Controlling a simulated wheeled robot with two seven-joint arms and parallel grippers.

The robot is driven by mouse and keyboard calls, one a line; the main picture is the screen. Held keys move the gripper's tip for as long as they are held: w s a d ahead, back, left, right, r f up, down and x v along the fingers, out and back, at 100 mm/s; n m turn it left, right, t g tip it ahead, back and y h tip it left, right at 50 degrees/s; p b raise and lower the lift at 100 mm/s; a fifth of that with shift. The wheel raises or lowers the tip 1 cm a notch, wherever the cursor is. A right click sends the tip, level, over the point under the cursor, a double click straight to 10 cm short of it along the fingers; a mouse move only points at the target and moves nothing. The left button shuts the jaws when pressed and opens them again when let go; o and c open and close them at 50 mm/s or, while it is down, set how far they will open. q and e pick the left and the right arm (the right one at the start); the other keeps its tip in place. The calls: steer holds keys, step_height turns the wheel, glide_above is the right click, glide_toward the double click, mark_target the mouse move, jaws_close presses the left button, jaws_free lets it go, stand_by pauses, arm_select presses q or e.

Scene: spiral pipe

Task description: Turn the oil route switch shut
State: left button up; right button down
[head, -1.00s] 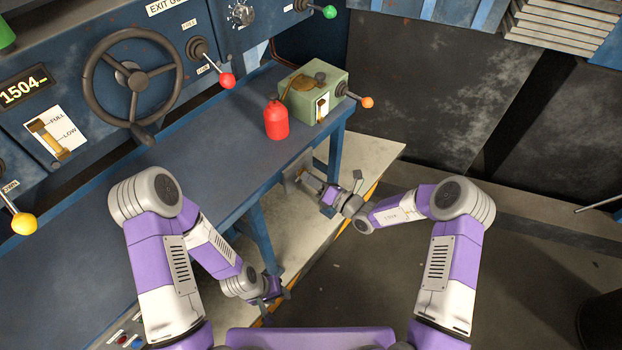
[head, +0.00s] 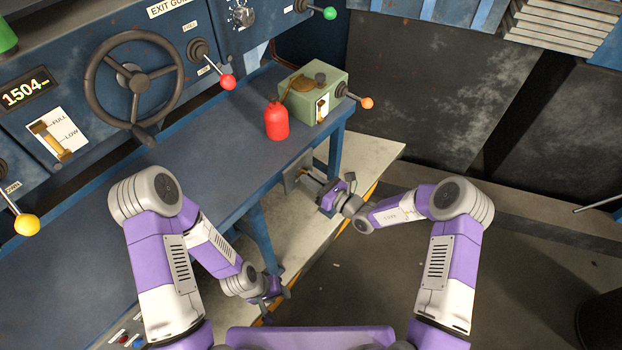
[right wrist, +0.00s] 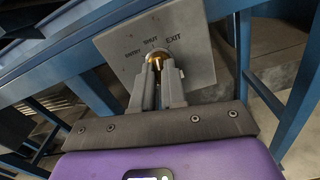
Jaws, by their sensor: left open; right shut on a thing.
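The oil route switch is a brass knob (right wrist: 157,57) on a grey plate (right wrist: 195,62) marked ENTRY, SHUT and EXIT in the right wrist view. In the head view the plate (head: 291,177) shows under the bench, partly hidden. My right gripper (right wrist: 158,70) is shut on the knob, its two fingers on either side of it. The fingers hide much of the knob, so I cannot tell which mark it points to. In the head view my right gripper (head: 312,184) reaches left to the plate. My left gripper (head: 277,292) is open and empty, low by the bench leg.
A blue bench (head: 215,150) stands above the plate, with its blue leg (head: 261,240) left of my right gripper. A red oil can (head: 277,120) and a green box (head: 318,88) stand on the bench. The dark floor (head: 400,280) at right is open.

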steer(key=shift+n, duration=1)
steer(key=c, duration=1.2)
jaws_free()
steer(key=v, duration=0.7)
steer(key=shift+s+d+p, duration=0.2)
steer(key=shift+p, duration=0.2)
